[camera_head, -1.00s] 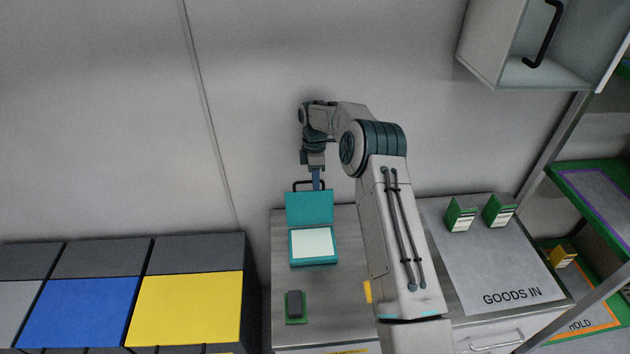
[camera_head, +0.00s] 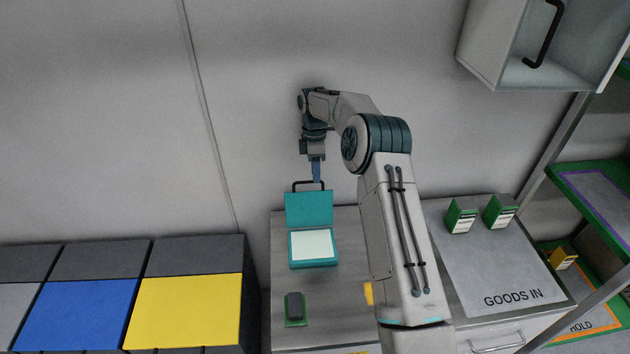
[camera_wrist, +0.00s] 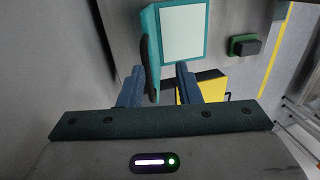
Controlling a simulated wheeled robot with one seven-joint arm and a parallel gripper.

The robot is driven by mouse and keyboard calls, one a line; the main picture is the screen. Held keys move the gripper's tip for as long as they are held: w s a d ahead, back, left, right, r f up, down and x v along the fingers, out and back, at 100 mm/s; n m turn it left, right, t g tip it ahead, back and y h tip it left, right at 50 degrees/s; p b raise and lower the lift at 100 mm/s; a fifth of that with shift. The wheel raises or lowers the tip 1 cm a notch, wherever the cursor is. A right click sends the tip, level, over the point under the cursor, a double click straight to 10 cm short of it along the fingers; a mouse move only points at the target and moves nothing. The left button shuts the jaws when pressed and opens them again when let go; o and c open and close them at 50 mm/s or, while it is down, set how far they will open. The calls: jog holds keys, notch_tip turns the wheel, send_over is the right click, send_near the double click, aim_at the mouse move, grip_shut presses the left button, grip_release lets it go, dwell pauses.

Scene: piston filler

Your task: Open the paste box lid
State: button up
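The teal paste box (camera_head: 313,262) stands on the grey counter with a white surface showing inside it. Its teal lid (camera_head: 309,208) is raised upright at the back, with a black handle (camera_head: 303,184) at its top edge. The box also shows in the wrist view (camera_wrist: 155,30), with the dark handle (camera_wrist: 146,70) seen edge-on. My gripper (camera_head: 317,182) is just above the lid's top edge, by the handle. In the wrist view my gripper (camera_wrist: 158,80) has its two blue fingers apart, with a gap between them. The handle and lid edge appear between the fingers; no grip on them shows.
A green base with a dark block (camera_head: 295,308) lies in front of the box. Blue and yellow bins (camera_head: 190,308) stand to the left. Green boxes (camera_head: 460,216) stand on the GOODS IN mat (camera_head: 480,265) at the right. A wall cabinet (camera_head: 510,60) hangs at the upper right.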

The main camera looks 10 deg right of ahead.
jog(key=s+d+r, duration=0.2)
jog(key=d+r, duration=0.1)
jog(key=d, duration=0.2)
jog(key=s+d+r+b, duration=0.1)
jog(key=s+d+r, duration=0.2)
jog(key=d, duration=0.2)
jog(key=shift+d+r, duration=0.25)
jog(key=shift+c, duration=0.3)
